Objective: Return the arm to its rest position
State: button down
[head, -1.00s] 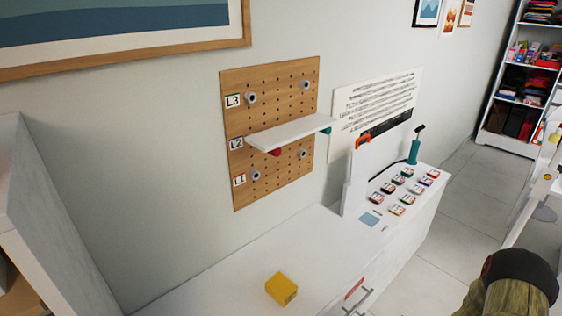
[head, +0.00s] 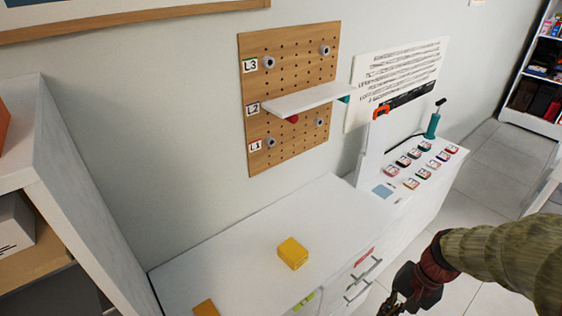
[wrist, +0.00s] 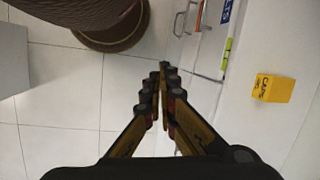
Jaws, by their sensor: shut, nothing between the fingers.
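My gripper (head: 388,306) is at the bottom edge in the head view, in front of the white cabinet's drawer side and partly cut off by the frame. My arm, in an olive sleeve, reaches in from the right. In the wrist view my gripper (wrist: 162,70) is shut, its fingertips together with nothing between them. It hangs over the tiled floor beside the cabinet front, apart from the drawer handles. The yellow box (head: 292,253) sits on the white cabinet top (head: 235,245), away from my gripper; it also shows in the wrist view (wrist: 274,88).
A pegboard (head: 285,70) on the wall carries a white shelf (head: 300,98). Drawer handles (head: 362,272) stick out near my gripper. A white shelf unit (head: 75,170) stands left. Floor right of the cabinet looks clear.

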jog(key=s+a+r+n+t+h, duration=0.1)
jog(key=s+a+r+n+t, duration=0.1)
jog(key=r, duration=0.7)
jog(key=s+a+r+n+t+h, duration=0.2)
jog(key=a+r+n+t, duration=0.2)
jog(key=r, duration=0.6)
jog(key=shift+s+a+r+n, duration=0.2)
jog(key=shift+a+r+n, duration=0.1)
jog(key=shift+a+n, duration=0.4)
jog(key=shift+d, duration=0.15)
